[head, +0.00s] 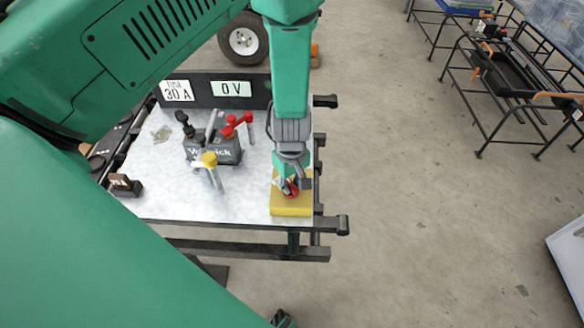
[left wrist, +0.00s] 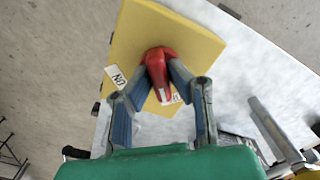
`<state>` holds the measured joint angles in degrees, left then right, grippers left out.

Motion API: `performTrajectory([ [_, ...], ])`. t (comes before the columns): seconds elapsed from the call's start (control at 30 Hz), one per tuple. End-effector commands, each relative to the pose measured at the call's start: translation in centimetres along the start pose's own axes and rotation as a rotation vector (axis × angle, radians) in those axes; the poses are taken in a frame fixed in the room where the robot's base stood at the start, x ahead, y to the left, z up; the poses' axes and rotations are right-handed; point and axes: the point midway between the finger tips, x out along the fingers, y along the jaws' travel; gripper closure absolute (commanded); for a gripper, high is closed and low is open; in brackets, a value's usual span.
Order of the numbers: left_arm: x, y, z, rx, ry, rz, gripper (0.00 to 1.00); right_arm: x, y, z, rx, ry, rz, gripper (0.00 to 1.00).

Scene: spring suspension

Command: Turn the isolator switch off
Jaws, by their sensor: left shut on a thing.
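The isolator switch is a yellow block (head: 291,209) with a red knob (head: 291,186), at the right front corner of the bench top. In the left wrist view the yellow plate (left wrist: 190,45) fills the upper middle, with the red knob (left wrist: 160,68) on it. A white label reading "ON" (left wrist: 115,76) is on the plate to the left of the knob. My left gripper (head: 291,188) comes down over the switch, its blue-padded fingers on both sides of the knob, shut on it. The fingers partly hide the knob in the head view. My right gripper is not seen.
A dark battery-like box (head: 225,152) with red, black and yellow-topped parts stands left of the switch. A black panel with a "0 V" display (head: 231,89) and a "30 A" label (head: 177,91) runs along the back. A small dark block (head: 124,185) sits at the left.

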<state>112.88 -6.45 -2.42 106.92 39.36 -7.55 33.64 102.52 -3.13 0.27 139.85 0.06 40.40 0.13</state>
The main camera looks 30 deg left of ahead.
Motion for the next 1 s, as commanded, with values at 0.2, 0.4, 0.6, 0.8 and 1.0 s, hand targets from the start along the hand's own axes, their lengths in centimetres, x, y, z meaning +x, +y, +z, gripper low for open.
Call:
performTrajectory([
  [0.2, -0.45, 0.56, -0.51, -0.106, 0.012, 0.014, 1.00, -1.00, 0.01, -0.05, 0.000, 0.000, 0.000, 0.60],
  [0.4, -0.38, 0.56, -0.53, -0.156, 0.012, 0.015, 1.00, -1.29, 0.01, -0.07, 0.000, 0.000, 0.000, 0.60],
  [0.6, -0.35, 0.59, -0.55, -0.172, 0.012, 0.016, 1.00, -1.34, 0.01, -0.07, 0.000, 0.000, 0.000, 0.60],
  [0.8, -0.34, 0.61, -0.56, -0.172, 0.012, 0.016, 1.00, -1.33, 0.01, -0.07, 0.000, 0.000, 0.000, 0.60],
  [1.0, -0.30, 0.57, -0.51, -0.171, 0.011, 0.015, 0.66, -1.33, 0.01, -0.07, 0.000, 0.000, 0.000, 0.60],
])
